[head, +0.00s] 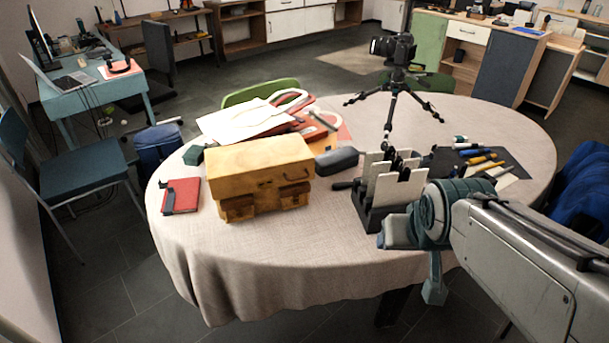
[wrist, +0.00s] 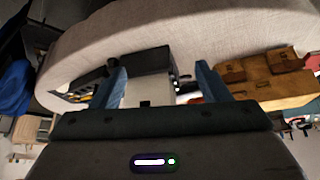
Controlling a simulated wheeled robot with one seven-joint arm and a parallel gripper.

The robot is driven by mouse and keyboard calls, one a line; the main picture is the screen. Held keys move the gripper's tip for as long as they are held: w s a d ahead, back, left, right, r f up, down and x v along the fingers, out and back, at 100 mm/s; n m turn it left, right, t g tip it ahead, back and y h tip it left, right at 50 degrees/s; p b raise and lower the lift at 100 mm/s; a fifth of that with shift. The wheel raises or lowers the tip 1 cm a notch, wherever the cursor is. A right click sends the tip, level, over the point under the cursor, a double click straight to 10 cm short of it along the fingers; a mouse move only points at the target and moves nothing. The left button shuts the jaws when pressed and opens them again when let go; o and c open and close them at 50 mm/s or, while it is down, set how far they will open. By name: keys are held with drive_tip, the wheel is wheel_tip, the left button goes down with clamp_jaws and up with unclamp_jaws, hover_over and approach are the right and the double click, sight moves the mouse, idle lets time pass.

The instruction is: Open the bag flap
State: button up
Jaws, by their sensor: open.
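The tan leather bag (head: 258,160) stands upright on the table, left of its middle. Its flap lies down over the top and upper front, above two buckled front pockets. In the wrist view the bag (wrist: 262,92) appears upside down at the right, beyond the right-hand finger. My gripper (wrist: 162,66) is open, with its two blue fingers spread and nothing held between them. In the head view my gripper (head: 412,262) is near the table's front edge, right of the bag and well apart from it. The bag's back is hidden.
A dark holder with white panels (head: 395,188) stands between the bag and my arm. A red notebook (head: 181,196) lies left of the bag; papers and a red folder lie behind it. A camera tripod (head: 393,95) stands farther back. Cloth in front of the bag is clear.

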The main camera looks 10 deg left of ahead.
drive_tip(key=w+a+f+n+t+y+b, duration=0.2)
drive_tip(key=w+a+f+t+b, duration=0.15)
drive_tip(key=a+b, duration=0.35)
drive_tip(key=w+a+f+n+t+y+b, duration=0.2)
drive_tip(key=w+a+f+t+y+b, duration=0.15)
drive_tip(key=a+b, duration=0.4)
drive_tip(key=w+a+f+t+y+b, duration=0.1)
drive_tip(key=w+a+b, duration=0.3)
drive_tip(key=w+b, duration=0.3)
drive_tip(key=w+a+f+t+y+b, duration=0.1)
drive_tip(key=w+a+t+b, duration=0.1)
drive_tip(key=w+b, duration=0.4)
drive_tip(key=x, duration=0.3)
drive_tip(key=shift+w+a+f+b, duration=0.2)
drive_tip(key=shift+w+f+b, duration=0.15)
drive_tip(key=shift+b, duration=0.05)
drive_tip(key=shift+c, duration=0.2)
drive_tip(key=shift+r, duration=0.1)
drive_tip(key=c, duration=1.1)
